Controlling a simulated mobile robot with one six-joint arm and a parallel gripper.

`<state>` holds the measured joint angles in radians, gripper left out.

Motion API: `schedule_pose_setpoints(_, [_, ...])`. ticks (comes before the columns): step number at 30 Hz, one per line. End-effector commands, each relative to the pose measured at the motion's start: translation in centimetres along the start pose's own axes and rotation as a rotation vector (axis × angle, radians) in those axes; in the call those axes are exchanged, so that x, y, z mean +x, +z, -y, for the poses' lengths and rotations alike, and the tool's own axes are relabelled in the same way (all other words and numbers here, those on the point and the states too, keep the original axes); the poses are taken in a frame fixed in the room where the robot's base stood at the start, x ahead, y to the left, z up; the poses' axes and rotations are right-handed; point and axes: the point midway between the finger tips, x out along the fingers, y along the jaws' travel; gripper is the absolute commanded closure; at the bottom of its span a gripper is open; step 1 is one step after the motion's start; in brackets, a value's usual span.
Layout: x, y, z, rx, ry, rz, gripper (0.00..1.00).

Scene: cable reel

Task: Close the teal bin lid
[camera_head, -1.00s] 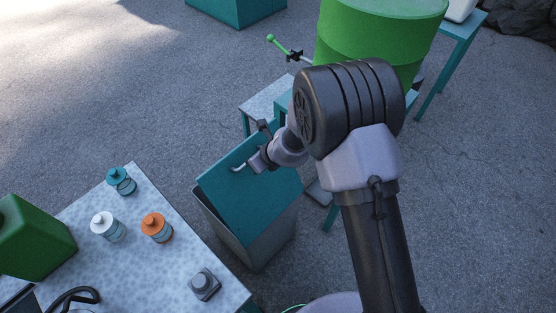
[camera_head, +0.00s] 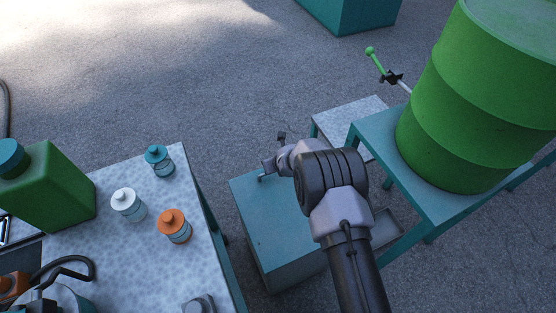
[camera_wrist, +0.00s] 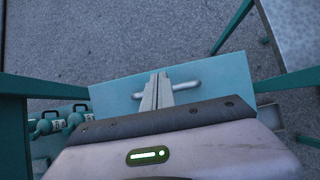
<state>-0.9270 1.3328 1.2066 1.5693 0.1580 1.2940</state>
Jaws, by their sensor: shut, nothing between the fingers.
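In the head view my gripper (camera_head: 265,168) is at the lid's far edge.
A speckled table (camera_head: 120,235) at left holds a green jerrycan (camera_head: 50,190) and small bottles, including an orange-topped one (camera_head: 173,225). At right a green drum (camera_head: 475,110) stands on a teal-framed table (camera_head: 440,205). Open pavement lies beyond the bin.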

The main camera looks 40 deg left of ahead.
Motion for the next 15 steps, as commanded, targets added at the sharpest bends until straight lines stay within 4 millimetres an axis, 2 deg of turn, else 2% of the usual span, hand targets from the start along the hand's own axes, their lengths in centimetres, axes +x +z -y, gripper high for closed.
schedule_pose_setpoints(1, [1.4, -0.7, 0.0, -0.002, 0.0, 0.0, 1.0])
schedule_pose_setpoints(6, [4.1, -1.6, 0.0, -0.002, 0.0, 0.001, 1.0])
schedule_pose_setpoints(15, [6.2, -2.5, 0.0, 0.001, 0.001, 0.0, 1.0])
